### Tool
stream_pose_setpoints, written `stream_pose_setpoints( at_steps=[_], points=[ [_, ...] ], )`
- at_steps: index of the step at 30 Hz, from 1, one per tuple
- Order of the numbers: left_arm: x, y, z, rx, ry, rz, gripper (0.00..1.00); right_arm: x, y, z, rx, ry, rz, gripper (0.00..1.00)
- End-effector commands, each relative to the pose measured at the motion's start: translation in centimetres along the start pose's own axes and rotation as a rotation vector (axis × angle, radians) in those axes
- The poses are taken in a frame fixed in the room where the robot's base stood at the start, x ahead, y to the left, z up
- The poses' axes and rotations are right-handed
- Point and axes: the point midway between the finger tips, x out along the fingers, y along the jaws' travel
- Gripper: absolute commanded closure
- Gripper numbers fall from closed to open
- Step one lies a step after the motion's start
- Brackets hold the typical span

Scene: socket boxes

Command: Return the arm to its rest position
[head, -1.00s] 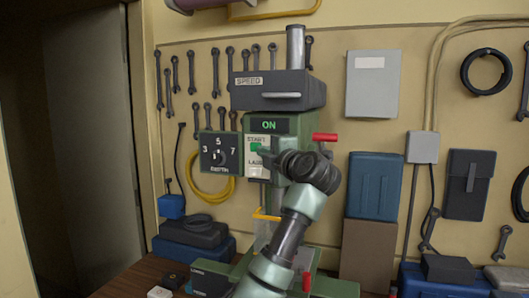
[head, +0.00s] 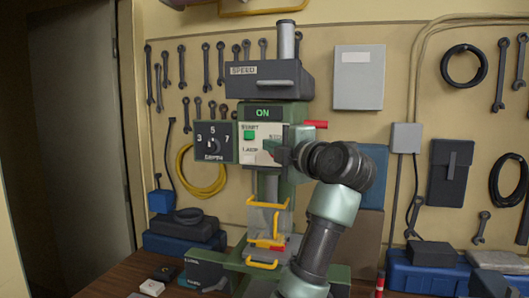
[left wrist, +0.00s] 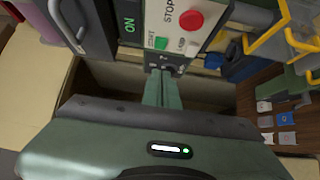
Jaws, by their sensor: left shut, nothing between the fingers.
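My left gripper (head: 278,151) is shut and empty, in front of the lower right part of the drill press's control panel (head: 254,156). My arm comes from the bottom right of the head view, and the wrist hides the machine's right side. In the left wrist view the closed green fingers (left wrist: 162,88) point at the panel's edge. The green drill press (head: 270,196) has a lit "ON" display (head: 262,112) and a green START button (head: 249,135). A red STOP button (left wrist: 191,20) shows in the left wrist view. I cannot tell whether the fingers touch the panel. My right gripper is not in view.
A depth dial (head: 212,142) juts out at the panel's left. Blue boxes (head: 184,243) stand left. Wrenches and a grey cabinet (head: 359,77) hang on the wall behind.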

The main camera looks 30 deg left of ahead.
Motion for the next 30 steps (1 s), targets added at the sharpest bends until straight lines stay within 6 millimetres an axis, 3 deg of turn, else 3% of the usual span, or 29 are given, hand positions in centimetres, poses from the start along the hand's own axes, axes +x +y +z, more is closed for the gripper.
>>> stream_pose_setpoints(
  at_steps=[8, 20, 26, 30],
  points=[
    [-0.5, 0.1, 0.0, 0.0, 0.0, 0.0, 1.0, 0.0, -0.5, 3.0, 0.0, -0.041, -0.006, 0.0],
    [-0.4, -0.1, -0.1, 0.0, 0.002, 0.014, 1.0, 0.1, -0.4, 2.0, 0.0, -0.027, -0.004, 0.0],
    [-0.2, -0.4, -1.0, 0.008, 0.021, 0.279, 1.0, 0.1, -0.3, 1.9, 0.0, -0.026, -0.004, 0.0],
    [-3.1, -0.8, -1.1, 0.087, -0.039, 0.62, 1.0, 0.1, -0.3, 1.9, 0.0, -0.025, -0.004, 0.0]
  ],
)
